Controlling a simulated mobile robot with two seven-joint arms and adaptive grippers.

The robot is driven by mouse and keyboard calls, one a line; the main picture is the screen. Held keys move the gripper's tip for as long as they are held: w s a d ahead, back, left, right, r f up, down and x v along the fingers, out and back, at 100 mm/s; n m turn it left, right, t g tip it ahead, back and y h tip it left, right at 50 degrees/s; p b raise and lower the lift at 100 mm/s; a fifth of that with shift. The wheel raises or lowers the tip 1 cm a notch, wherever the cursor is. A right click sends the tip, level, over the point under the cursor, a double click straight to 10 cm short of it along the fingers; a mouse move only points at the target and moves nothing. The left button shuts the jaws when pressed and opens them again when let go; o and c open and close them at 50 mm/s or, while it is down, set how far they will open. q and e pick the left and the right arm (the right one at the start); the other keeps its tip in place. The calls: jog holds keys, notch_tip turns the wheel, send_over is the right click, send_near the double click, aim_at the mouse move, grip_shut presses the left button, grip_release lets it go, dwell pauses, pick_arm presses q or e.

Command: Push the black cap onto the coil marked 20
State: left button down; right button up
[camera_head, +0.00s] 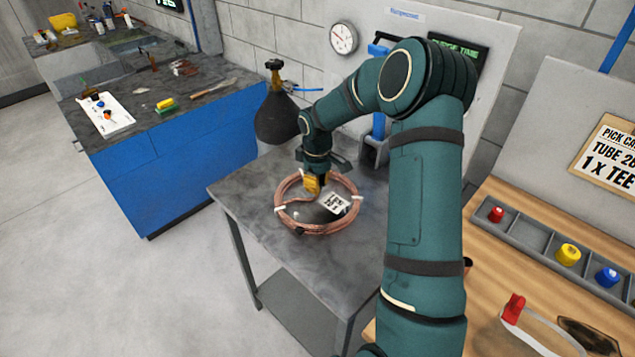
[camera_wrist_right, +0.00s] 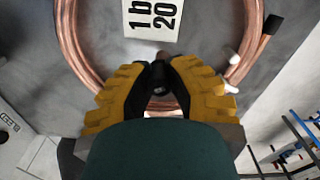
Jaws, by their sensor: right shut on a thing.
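The copper coil (camera_head: 285,217) lies on a small grey table, with a white label (camera_head: 335,203) that reads 20 in the right wrist view (camera_wrist_right: 152,17). My right gripper (camera_head: 313,184) is above the coil's far side. Its yellow fingers (camera_wrist_right: 158,84) are closed on a small dark piece, which looks like the black cap (camera_wrist_right: 158,89). Copper shows just beside it; I cannot tell whether the cap sits on the tube end. Another tube end with a black tip (camera_wrist_right: 272,24) sticks out at the coil's side. My left gripper is out of view.
The grey table (camera_head: 240,190) has bare room around the coil. A dark gas cylinder (camera_head: 277,118) stands behind it. To the right, a wooden bench (camera_head: 490,260) carries a grey bin tray with red, yellow and blue caps. A blue cabinet (camera_head: 190,150) stands left.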

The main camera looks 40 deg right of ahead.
jog(key=o, duration=0.8)
jog(key=shift+c, duration=0.2)
notch_tip(320, 180, up, 12)
dwell(0.4)
